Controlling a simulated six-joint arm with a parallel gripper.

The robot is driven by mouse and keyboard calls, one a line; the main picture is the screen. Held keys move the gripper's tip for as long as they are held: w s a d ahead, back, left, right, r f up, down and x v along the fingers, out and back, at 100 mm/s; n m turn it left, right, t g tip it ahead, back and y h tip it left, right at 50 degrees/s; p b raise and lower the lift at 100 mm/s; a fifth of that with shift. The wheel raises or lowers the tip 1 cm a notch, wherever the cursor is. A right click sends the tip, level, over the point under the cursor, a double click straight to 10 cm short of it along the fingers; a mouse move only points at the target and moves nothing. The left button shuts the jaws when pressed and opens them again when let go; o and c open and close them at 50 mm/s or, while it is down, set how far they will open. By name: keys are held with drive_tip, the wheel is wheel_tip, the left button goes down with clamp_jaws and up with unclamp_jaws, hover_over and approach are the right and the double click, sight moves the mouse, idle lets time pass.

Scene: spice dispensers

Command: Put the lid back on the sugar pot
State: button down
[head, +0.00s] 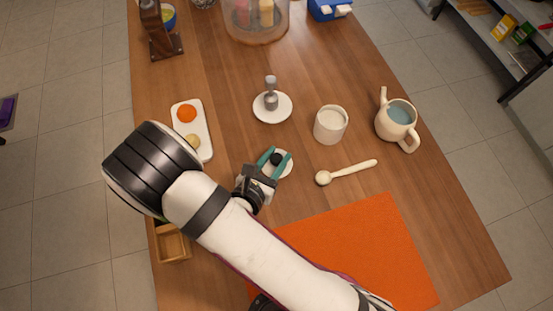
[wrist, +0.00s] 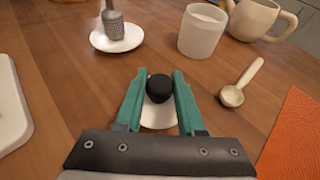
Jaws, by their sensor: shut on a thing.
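The sugar pot (head: 330,125) is a white, lidless cup with pale contents near its rim. It stands upright on the table, right of and beyond my gripper, and also shows at the top of the wrist view (wrist: 201,32). The lid (head: 286,167) is a small white disc with a round black knob (wrist: 160,88). My gripper (head: 275,156) has teal fingers on either side of the knob and is shut on it. The lid's white disc (wrist: 158,118) shows below the fingers. I cannot tell whether the lid touches the table.
A cream spoon (head: 345,173) lies to the right, in front of the pot. A cream jug (head: 396,120) stands right of the pot. A white saucer (head: 267,116) with a metal tool is beyond the lid. A white tray (head: 205,140) is left; an orange mat (head: 365,250) is nearer.

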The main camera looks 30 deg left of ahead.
wheel_tip(320, 180, up, 8)
drive_tip(key=shift+w+d+f, duration=0.15)
drive_tip(key=d+m+g+h, duration=0.6)
drive_tip(key=d+m+h, duration=0.55)
drive_tip(key=d, duration=0.35)
drive_tip(key=s+d+f+m+g+y, duration=0.1)
drive_tip(key=s+d+m+g, duration=0.1)
drive_tip(key=s+m+g, duration=0.5)
drive_tip(key=s+d+f+m+g+y, duration=0.2)
drive_tip(key=m+g, duration=0.7)
drive_tip(key=g, duration=0.2)
wheel_tip(320, 180, up, 5)
drive_tip(key=m+t+y, duration=0.4)
drive_tip(key=m+y, duration=1.6)
drive_tip(key=m, duration=0.1)
hover_over(278, 157)
drive_tip(key=w+d, duration=0.5)
drive_tip(key=w+d+r+m+t+y, duration=0.1)
drive_tip(key=w+r+m+t, duration=0.15)
drive_tip(key=w, duration=0.25)
drive_tip(key=w+d+r+m+t+y, duration=0.1)
drive_tip(key=w+d+r+m+t, duration=0.15)
drive_tip(key=w+t, duration=0.2)
wheel_tip(278, 157, down, 8)
drive_tip(key=a, duration=0.1)
drive_tip(key=shift+w+g, duration=0.3)
drive_tip(key=shift+w, duration=0.05)
